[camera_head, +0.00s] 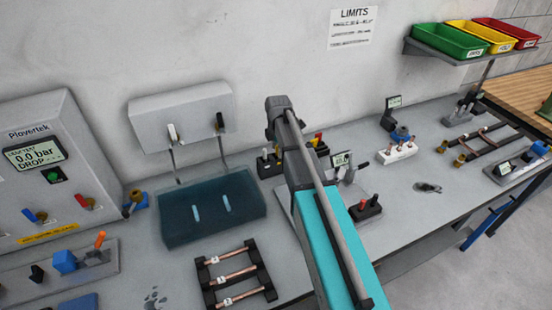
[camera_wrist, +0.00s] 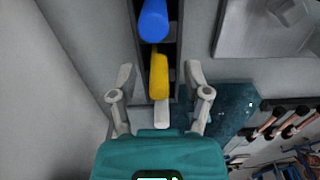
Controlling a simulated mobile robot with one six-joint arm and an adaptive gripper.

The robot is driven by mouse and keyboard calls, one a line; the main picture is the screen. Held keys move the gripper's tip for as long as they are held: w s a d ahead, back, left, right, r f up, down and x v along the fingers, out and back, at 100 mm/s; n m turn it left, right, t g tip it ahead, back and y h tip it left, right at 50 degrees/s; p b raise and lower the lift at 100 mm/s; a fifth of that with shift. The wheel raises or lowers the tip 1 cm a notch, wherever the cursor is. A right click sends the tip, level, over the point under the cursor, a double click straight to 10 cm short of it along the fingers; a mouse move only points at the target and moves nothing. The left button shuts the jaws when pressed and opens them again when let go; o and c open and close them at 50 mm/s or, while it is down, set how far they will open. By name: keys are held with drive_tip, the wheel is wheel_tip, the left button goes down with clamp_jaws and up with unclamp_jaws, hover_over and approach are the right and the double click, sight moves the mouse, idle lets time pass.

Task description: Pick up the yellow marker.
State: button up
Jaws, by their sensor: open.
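In the wrist view the yellow marker (camera_wrist: 159,76) stands in a dark narrow holder (camera_wrist: 178,50), between a blue marker (camera_wrist: 153,20) and a white one (camera_wrist: 162,116). My gripper (camera_wrist: 159,73) is open, with one finger to the left of the yellow marker and one to the right. A clear gap shows on both sides, and nothing is held. The depth between the fingertips and the marker is hard to tell. In the head view my arm covers part of the dark holder (camera_head: 268,163), and my gripper's fingers are hidden.
A teal water tank (camera_head: 212,208) stands to the left on the grey bench, with a rack of copper tubes (camera_head: 235,275) in front. A grey wall rises behind. Small fixtures, including a white block (camera_head: 397,152), stand to the right. Coloured bins (camera_head: 450,40) sit on a shelf.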

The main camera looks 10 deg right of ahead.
clamp_jaws()
drive_tip(key=shift+r, duration=0.2)
idle(0.3)
wheel_tip(320, 180, up, 10)
drive_tip(key=p, duration=1)
drive_tip(key=shift+f, duration=0.2)
drive_tip(key=shift+r, duration=0.2)
idle(0.3)
